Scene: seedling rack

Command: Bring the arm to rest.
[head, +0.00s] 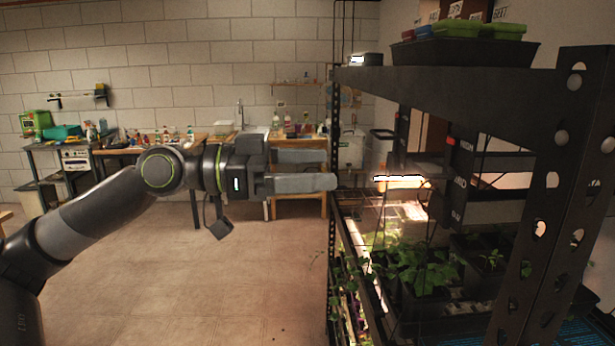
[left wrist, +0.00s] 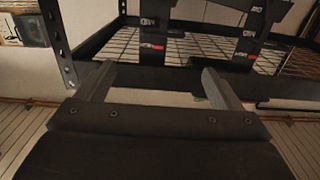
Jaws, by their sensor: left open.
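My left arm comes in from the left in the head view and reaches out level. My left gripper (head: 318,183) is at its end, pointing right, with its fingertips beside the front post of the dark seedling rack (head: 450,85). In the left wrist view, the two fingers of my left gripper (left wrist: 160,85) stand wide apart with nothing between them. The rack (left wrist: 115,42) shows beyond the fingers there, with its post at the left and a wire mesh shelf. My right gripper is in neither view.
Potted seedlings (head: 427,279) stand under a lit lamp (head: 398,178) on the rack's lower shelf. A black tray (head: 465,52) with green boxes sits on its top shelf. Wooden benches (head: 299,157) stand along the back wall. The floor (head: 190,270) left of the rack is clear.

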